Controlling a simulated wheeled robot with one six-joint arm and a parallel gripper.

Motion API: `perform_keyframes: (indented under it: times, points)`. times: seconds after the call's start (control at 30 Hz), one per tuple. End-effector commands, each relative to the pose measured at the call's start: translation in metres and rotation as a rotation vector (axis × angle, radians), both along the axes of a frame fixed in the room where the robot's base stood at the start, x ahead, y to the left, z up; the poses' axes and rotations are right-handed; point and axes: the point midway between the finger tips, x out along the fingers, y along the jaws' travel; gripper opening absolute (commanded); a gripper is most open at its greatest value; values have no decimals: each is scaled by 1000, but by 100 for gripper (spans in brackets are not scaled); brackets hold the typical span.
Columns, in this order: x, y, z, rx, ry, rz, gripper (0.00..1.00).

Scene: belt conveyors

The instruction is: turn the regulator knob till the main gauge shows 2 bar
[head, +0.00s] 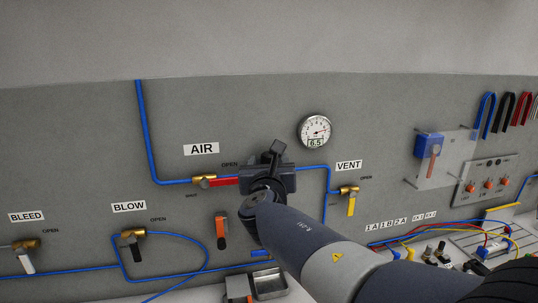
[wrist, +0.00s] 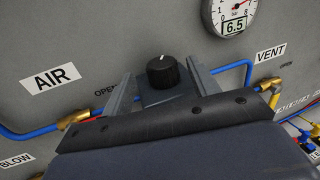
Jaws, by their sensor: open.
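The main gauge (head: 314,130) is a round white dial on the grey wall, up and right of my gripper. Its digital readout shows 6.5, and it also shows in the wrist view (wrist: 230,16), cut by the top edge. The regulator knob (wrist: 163,71) is black with a white mark on top. My gripper (wrist: 159,76) is open, with one finger on each side of the knob. A gap shows between each finger and the knob. I cannot tell how deep the fingers reach. In the head view my gripper (head: 276,163) hides the knob.
The AIR valve (head: 222,182) with a red lever is close on the left. The VENT valve (head: 350,199) with a yellow lever is on the right. Blue pipe (head: 311,167) runs along the wall between them. An orange-handled lever (head: 220,230) is below my gripper.

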Motion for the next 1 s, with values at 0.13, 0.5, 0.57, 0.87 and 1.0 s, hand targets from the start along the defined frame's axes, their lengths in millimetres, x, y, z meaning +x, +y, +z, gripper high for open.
perform_keyframes:
  times: [0.13, 0.5, 0.57, 0.87, 1.0]
  points:
    - [19, 0, 1, 0, 1, -2, 57]
    - [31, 0, 0, 2, 1, -1, 57]
    - [31, 0, 0, 2, 1, -1, 57]
    - [31, 0, 0, 2, 0, -1, 37]
    - [31, 0, 0, 2, 0, -1, 25]
